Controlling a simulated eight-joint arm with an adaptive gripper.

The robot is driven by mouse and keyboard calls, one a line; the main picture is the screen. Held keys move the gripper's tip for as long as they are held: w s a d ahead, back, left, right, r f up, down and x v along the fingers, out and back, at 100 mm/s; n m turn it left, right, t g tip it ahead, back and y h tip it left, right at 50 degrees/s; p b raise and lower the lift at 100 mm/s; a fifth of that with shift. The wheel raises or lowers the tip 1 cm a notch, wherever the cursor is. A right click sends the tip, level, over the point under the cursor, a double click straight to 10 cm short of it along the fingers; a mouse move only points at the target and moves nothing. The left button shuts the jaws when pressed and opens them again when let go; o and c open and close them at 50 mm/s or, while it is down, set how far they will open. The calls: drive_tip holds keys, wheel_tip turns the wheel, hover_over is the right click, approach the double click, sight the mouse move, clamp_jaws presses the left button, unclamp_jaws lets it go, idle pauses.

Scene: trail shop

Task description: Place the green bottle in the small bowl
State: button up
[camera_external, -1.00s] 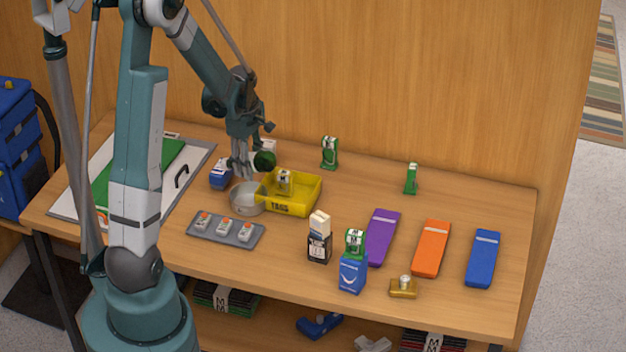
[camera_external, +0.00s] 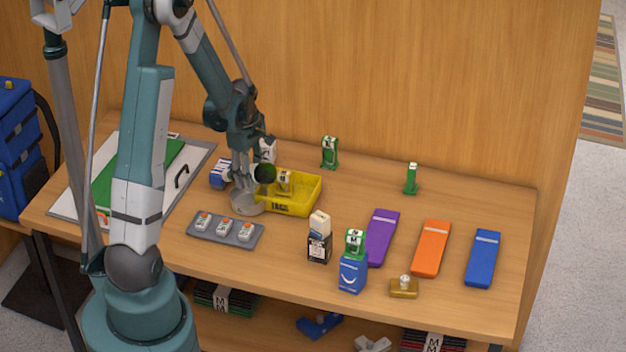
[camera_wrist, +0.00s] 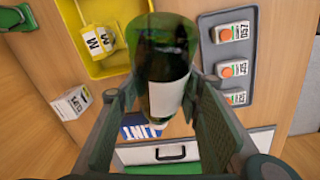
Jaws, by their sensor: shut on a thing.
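The dark green bottle (camera_wrist: 165,45) with a white label is held between the fingers of my gripper (camera_wrist: 165,95) in the wrist view. My gripper (camera_external: 246,190) is shut on it. In the external view, one end of the bottle (camera_external: 265,173) sticks out to the right of the fingers, so it appears tilted. The small grey bowl (camera_external: 247,209) is on the table directly below my gripper, partly covered by the fingers. I cannot tell whether the bottle touches the bowl. The bowl cannot be made out in the wrist view.
A yellow bin (camera_external: 308,190) with a small carton stands close right of the bowl. A grey tray (camera_external: 249,240) with three small cartons lies in front. A blue-and-white box (camera_external: 220,174) is close behind left.

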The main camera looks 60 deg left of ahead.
drive_tip(key=shift+f, duration=0.75)
drive_tip(key=shift+f+b, duration=0.65)
drive_tip(key=shift+b, duration=0.05)
drive_tip(key=o, duration=1.1)
drive_tip(key=shift+r, duration=0.25)
drive_tip(key=shift+r+p, duration=0.6)
drive_tip(key=shift+p, duration=0.3)
drive_tip(key=shift+s+d+r, duration=0.1)
drive_tip(key=shift+s+r, duration=0.05)
drive_tip(key=shift+r, duration=1.8)
drive_tip(key=shift+s+d+r, duration=0.1)
drive_tip(key=shift+r, duration=1.8)
drive_tip(key=shift+s+d+r, duration=0.1)
drive_tip(key=shift+s+r, duration=0.05)
drive_tip(key=shift+r, duration=1.8)
